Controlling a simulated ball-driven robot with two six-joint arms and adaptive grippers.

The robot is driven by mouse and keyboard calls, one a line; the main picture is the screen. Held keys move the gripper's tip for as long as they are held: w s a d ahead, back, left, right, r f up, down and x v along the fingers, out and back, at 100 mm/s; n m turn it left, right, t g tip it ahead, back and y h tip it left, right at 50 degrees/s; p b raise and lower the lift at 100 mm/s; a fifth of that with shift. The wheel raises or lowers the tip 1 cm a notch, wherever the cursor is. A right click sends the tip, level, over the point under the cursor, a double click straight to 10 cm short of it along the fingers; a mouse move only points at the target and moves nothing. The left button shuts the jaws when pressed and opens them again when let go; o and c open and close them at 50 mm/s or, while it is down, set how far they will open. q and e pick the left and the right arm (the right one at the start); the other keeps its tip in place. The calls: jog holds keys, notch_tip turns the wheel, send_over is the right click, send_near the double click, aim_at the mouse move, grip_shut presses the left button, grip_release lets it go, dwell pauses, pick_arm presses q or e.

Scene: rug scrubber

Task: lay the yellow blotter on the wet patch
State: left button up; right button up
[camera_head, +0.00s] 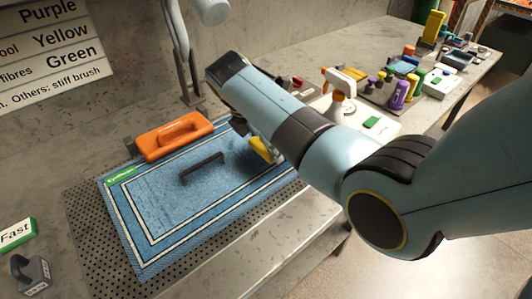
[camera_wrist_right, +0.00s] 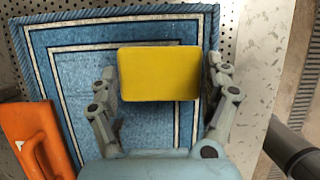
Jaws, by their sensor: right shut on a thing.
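The yellow blotter (camera_wrist_right: 158,74) is held flat between the fingers of my right gripper (camera_wrist_right: 160,90), over the blue rug (camera_wrist_right: 60,62). In the head view the blotter (camera_head: 261,150) shows partly behind my right arm, above the right side of the rug (camera_head: 150,253). I cannot tell whether it touches the rug. A slightly darker area in the rug's middle may be the wet patch (camera_head: 183,195); its edges are unclear. My left gripper (camera_head: 193,98) hangs behind the rug near the wall, holding nothing visible; its finger gap is unclear.
An orange handled tool (camera_head: 176,135) lies on the rug's back edge. A dark bar (camera_head: 203,168) is on the rug. A spray bottle (camera_head: 338,92) and several coloured items stand at the right. A grey block (camera_head: 30,272) and a "Fast" sign (camera_head: 15,234) are front left.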

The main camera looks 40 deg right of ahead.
aim_at(263, 146)
jog(key=shift+f, duration=0.35)
notch_tip(263, 146, down, 3)
jog(key=shift+r, duration=0.2)
jog(key=shift+f, duration=0.35)
jog(key=o, duration=0.9)
pick_arm(q)
jog(key=shift+s+f, duration=0.1)
jog(key=shift+s, duration=0.1)
jog(key=shift+w+r+p, duration=0.2)
jog(key=shift+r+p, duration=0.1)
jog(key=shift+r, duration=0.1)
pick_arm(e)
jog(key=v, duration=1.2)
pick_arm(q)
jog(key=shift+s, duration=0.15)
